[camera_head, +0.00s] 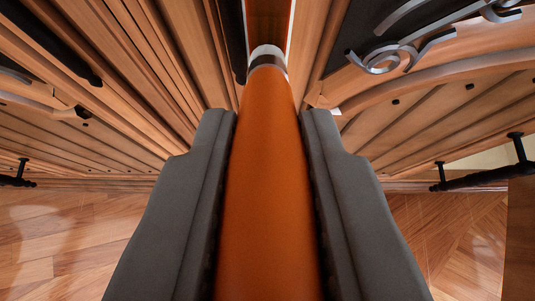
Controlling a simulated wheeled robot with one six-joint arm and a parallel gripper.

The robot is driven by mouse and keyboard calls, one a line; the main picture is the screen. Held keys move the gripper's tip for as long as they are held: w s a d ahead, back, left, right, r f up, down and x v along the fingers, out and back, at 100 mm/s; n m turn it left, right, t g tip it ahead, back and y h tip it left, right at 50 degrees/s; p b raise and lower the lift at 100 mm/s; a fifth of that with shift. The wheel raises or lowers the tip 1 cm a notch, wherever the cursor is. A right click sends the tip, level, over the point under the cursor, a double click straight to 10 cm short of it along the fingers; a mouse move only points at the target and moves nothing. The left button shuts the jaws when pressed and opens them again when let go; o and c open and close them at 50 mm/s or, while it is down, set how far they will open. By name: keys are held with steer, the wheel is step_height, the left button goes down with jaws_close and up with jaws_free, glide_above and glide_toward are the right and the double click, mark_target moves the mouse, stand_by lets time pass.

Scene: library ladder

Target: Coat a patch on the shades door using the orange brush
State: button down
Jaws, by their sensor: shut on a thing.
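My gripper (268,135) is shut on the orange brush (268,190), with a grey finger on each side of its handle. The handle points straight ahead, and a pale band and metal ferrule show at its far end. The brush tip is hidden beyond the handle, so I cannot tell whether it touches anything. Wooden doors with slatted panels, which may be the shades door (130,60), rise close ahead.
Black handles stick out at the right (480,178) and far left (15,180). Curled metal ironwork (400,50) on a dark panel is at upper right. Wooden floor (70,240) lies open at lower left. A brown wooden edge (520,240) stands at the lower right.

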steer(key=shift+s, duration=0.1)
steer(key=shift+s, duration=2.95)
steer(key=shift+s, duration=1.5)
